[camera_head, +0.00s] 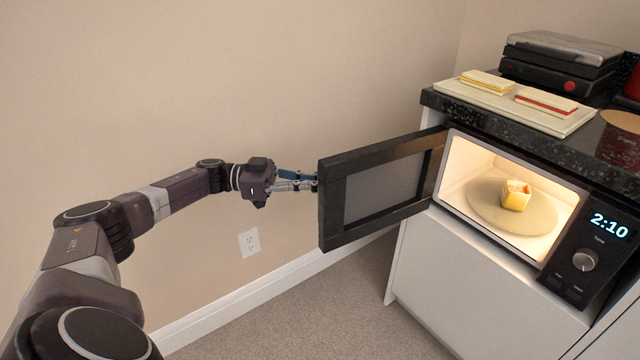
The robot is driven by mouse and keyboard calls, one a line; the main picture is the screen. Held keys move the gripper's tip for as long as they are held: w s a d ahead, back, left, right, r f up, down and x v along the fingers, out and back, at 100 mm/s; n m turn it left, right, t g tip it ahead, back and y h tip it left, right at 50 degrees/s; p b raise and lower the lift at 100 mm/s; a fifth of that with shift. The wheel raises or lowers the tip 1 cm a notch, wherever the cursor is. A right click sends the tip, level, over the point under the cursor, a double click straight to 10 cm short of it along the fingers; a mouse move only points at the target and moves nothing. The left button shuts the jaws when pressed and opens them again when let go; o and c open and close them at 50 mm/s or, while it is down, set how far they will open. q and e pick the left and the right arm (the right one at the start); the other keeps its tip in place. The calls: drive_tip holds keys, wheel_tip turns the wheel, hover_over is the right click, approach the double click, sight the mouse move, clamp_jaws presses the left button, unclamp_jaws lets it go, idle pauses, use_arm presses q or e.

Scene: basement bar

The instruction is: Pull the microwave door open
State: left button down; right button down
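The microwave (566,252) is built into the white cabinet at the right, its inside lit. Its black-framed door (333,202) stands wide open, swung out to the left. My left gripper (312,181) is at the door's free edge, with its fingertips at or just behind that edge. The door hides part of the fingertips, so I cannot tell whether they grip it. Inside the microwave, a small yellowish food item or cup (516,195) rests on the round plate (483,200). My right gripper is not in view.
The dark countertop (470,117) above holds a pale board (570,123) with two sandwich-like items and a black grill-like appliance (556,68). A beige wall (200,80) with an outlet (249,242) stands behind my arm. Carpeted floor (300,310) in front is clear.

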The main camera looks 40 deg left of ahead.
use_arm(q)
drive_tip(key=shift+a+f, duration=0.1)
drive_tip(key=c, duration=2.1)
unclamp_jaws()
drive_tip(key=v, duration=0.7)
drive_tip(key=shift+s+a, duration=0.15)
drive_tip(key=shift+a, duration=0.1)
